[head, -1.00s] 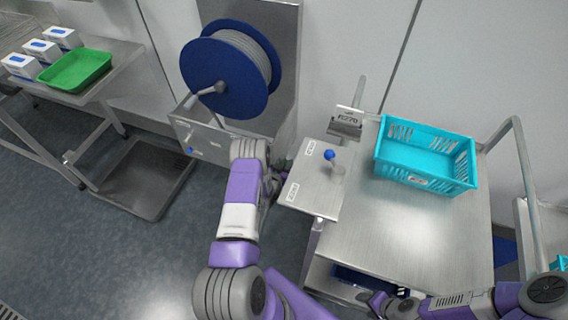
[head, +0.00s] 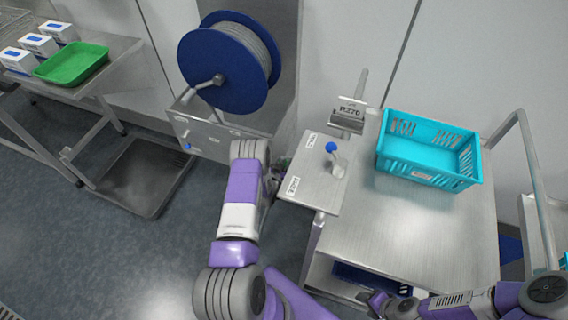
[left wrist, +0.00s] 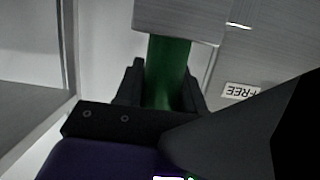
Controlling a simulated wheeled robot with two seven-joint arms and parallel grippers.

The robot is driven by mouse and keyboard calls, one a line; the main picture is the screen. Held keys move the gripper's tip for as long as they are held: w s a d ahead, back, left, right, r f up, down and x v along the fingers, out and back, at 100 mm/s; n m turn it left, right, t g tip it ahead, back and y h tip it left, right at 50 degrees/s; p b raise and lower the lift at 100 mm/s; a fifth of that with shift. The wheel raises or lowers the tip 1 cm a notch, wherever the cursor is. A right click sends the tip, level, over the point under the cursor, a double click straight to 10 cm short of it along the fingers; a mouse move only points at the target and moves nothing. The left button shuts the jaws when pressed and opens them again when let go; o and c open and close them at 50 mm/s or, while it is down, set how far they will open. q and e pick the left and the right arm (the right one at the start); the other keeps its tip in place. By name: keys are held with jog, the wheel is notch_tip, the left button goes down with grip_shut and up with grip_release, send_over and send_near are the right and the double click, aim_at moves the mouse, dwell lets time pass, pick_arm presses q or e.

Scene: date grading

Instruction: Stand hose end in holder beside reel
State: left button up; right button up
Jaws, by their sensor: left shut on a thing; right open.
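The blue reel (head: 236,88) stands at the upper middle of the head view, with grey hose (head: 262,42) wound on it. My left arm reaches up in front of it, and its gripper is mostly hidden behind the wrist there. In the left wrist view my left gripper (left wrist: 166,88) is shut on a green upright piece (left wrist: 168,65), which I take for the hose end. The piece's top meets or passes behind a grey metal block (left wrist: 178,20). I cannot clearly make out the holder. My right gripper (head: 377,303) is open and empty, low beside the steel table.
A plate with a blue-knobbed lever (head: 331,147) adjoins the steel table (head: 400,235). A turquoise basket (head: 428,172) stands on the table. A steel box (head: 213,142) sits under the reel. A green tray (head: 72,64) and white boxes are at far left.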

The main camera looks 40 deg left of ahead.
pick_arm(q)
jog(key=shift+f+b, duration=0.7)
jog(key=shift+f, duration=0.1)
jog(key=o, duration=1.2)
jog(key=shift+o, duration=0.2)
jog(key=shift+s, duration=0.1)
jog(key=p+v, duration=0.2)
jog(key=v, duration=0.5)
jog(key=shift+s+p, duration=0.2)
jog(key=shift+p, duration=0.15)
jog(key=shift+r, duration=0.1)
